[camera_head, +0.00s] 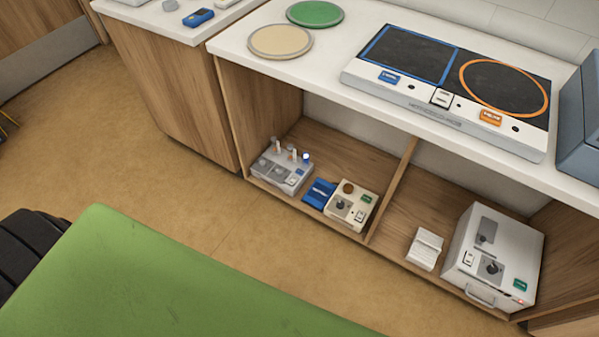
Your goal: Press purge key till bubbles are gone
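I cannot make out a labelled purge key or any bubbles. A white box device (493,259) stands in the lower right shelf bay, with a dark window, a black knob, a green key (520,284) and a small red light. A cream device (350,207) with a knob and a green key sits in the left bay. Left of it is a grey device (281,170) with several small upright pieces on top. The lettering is too small to read. Neither of my grippers is in view.
The white counter (330,90) holds a two-zone panel (452,82), a green disc (315,13) and a beige disc (280,41). A blue item (319,193) and a small white item (425,248) lie on the shelf. A green surface (170,285) fills the lower left; tan floor (150,170) is clear.

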